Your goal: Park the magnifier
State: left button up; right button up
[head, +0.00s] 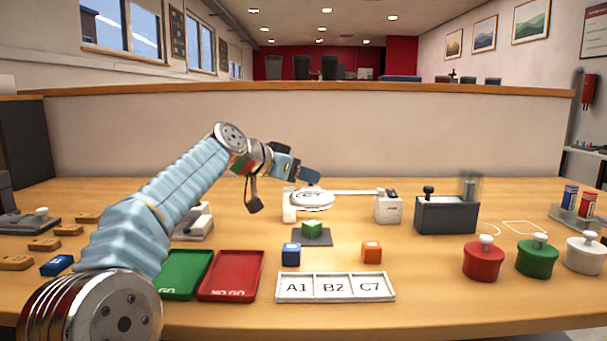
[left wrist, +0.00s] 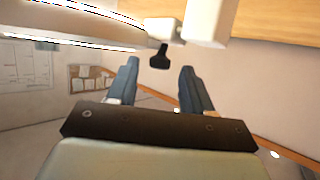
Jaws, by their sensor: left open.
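The magnifier (head: 312,200) is a white round head on a white arm above the table, over a dark pad (head: 318,238) with a green block (head: 312,228) on it. The arm runs right to a white block-shaped base (head: 388,208). My left gripper (head: 308,177) is just behind and above the magnifier head. In the left wrist view, my left gripper (left wrist: 160,75) is open, with a small black tab (left wrist: 160,57) by the gap between its fingertips. The white magnifier rim (left wrist: 75,27) fills the upper left. I cannot tell whether the fingers touch the tab. My right gripper is out of view.
Green (head: 184,274) and red (head: 231,276) trays and a labelled A1 B2 C7 strip (head: 335,299) lie in front. Blue (head: 291,254) and orange (head: 371,251) blocks lie between. A dark box-shaped device (head: 446,214) and several knobbed stamps stand to the right.

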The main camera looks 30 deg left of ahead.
pick_arm(q)
jog(key=shift+w+d+f, duration=0.15)
jog(key=shift+w+f, duration=0.05)
jog(key=shift+w, duration=0.3)
grip_shut()
